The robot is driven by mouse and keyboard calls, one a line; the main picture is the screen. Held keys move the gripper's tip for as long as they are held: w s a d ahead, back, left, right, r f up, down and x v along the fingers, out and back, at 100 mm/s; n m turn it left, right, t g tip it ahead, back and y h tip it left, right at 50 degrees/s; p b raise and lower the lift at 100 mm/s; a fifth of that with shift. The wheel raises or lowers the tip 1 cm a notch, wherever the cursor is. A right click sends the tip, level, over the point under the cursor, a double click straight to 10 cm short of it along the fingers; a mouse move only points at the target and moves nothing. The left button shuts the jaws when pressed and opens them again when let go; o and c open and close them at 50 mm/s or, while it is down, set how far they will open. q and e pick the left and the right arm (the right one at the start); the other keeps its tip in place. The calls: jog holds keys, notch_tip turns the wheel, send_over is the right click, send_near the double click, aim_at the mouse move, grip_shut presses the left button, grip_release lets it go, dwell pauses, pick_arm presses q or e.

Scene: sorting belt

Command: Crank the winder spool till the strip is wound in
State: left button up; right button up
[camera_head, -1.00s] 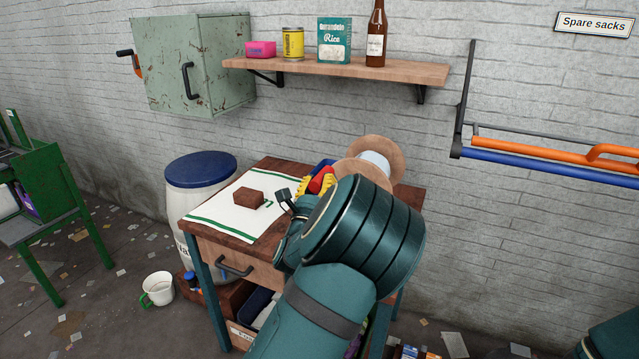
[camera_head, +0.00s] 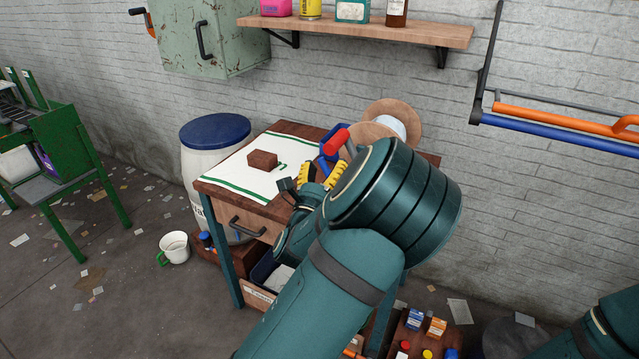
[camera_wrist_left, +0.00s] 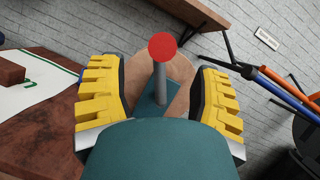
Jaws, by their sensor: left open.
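The winder spool (camera_head: 398,116) has tan round flanges and a pale hub and stands at the back right of the wooden table. Its crank handle shows a red knob (camera_head: 336,140), which in the left wrist view (camera_wrist_left: 162,46) tops a grey pin on a teal arm (camera_wrist_left: 152,108). My left gripper (camera_head: 321,174) is open, its yellow ribbed fingers just below and in front of the knob. In the wrist view the pin stands between the spread fingers, with gaps on both sides. My left forearm hides part of the spool's base. I cannot make out the strip on the spool. My right gripper is out of view.
A brown block (camera_head: 263,159) lies on a white green-striped cloth (camera_head: 237,176) on the table (camera_head: 222,190). A blue-lidded drum (camera_head: 215,130) stands left of it. A shelf (camera_head: 370,30) and an orange-and-blue rail (camera_head: 560,120) are on the wall.

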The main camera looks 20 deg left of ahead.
pick_arm(q)
jog(key=v, duration=0.5)
dwell(0.5)
jog(key=n+g+h+p, duration=0.35)
jog(key=n+p, duration=1.15)
jog(key=n, duration=1)
send_near(336, 142)
jog(key=shift+g+y, duration=0.35)
jog(key=shift+y, duration=0.2)
jog(key=w, duration=0.4)
jog(key=w+p, duration=0.1)
jog(key=w, duration=0.6)
jog(key=shift+w+d+f, duration=0.25)
jog(key=shift+w+d, duration=0.05)
jog(key=shift+w, duration=0.05)
grip_shut()
